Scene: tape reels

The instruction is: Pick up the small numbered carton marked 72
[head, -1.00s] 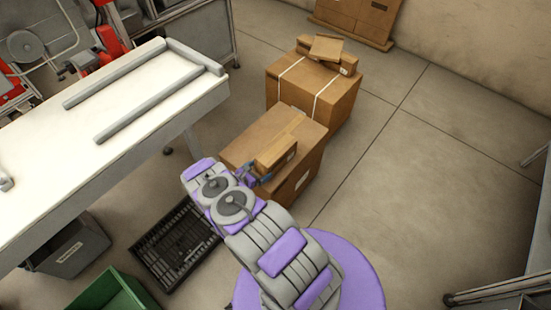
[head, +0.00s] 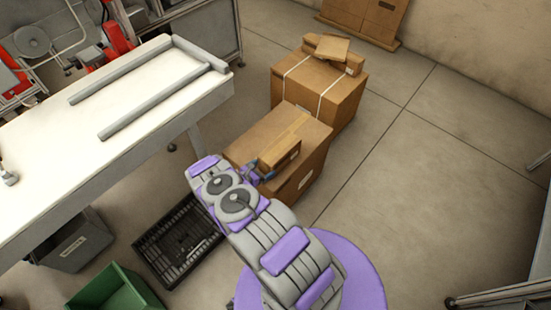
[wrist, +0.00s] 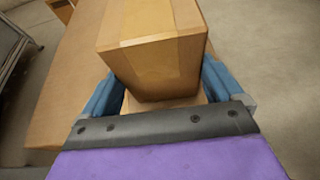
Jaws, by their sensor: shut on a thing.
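A small brown carton (head: 279,154) is at the front right part of the top of a large carton (head: 300,128). In the wrist view the small carton (wrist: 155,50) sits between the two blue fingers of my gripper (wrist: 162,88), one on each side. My gripper (head: 259,174) is shut on it. No number can be read on the small carton in either view. I cannot tell whether its underside touches the large carton.
Behind stands a strapped large carton (head: 318,88) with small flat boxes (head: 332,49) on top. A white table (head: 90,120) is at left.

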